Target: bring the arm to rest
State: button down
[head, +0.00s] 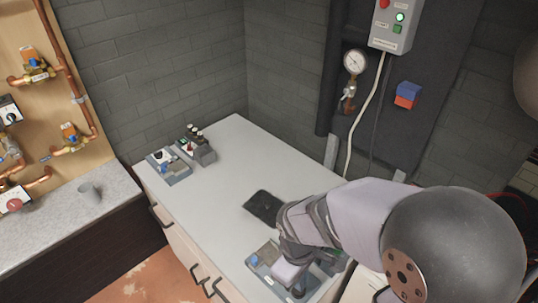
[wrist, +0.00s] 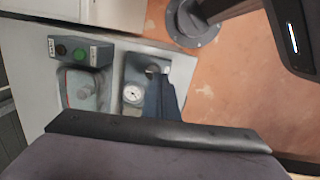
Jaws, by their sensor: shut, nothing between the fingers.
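My arm reaches in from the right in the head view and bends down over the near end of the white cabinet top (head: 215,185). My gripper (head: 298,289) points down at a grey-blue tray (head: 254,262) there and is mostly hidden by my wrist.
A black flat object (head: 263,206) lies beside my wrist. Small devices (head: 182,158) stand at the far end. A gauge (head: 355,62) and control box (head: 394,25) are on the wall. The cabinet's middle is clear.

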jog(key=s+d+r+m+y+p, duration=0.1)
jog(key=s+d+r+m+p, duration=0.25)
jog(key=d+r+m, duration=0.55)
notch_tip(320, 180, down, 6)
jog(key=w+a+b, duration=0.1)
jog(key=b, duration=0.4)
jog(key=shift+a+f+m, duration=0.2)
jog(key=shift+a+m, duration=0.1)
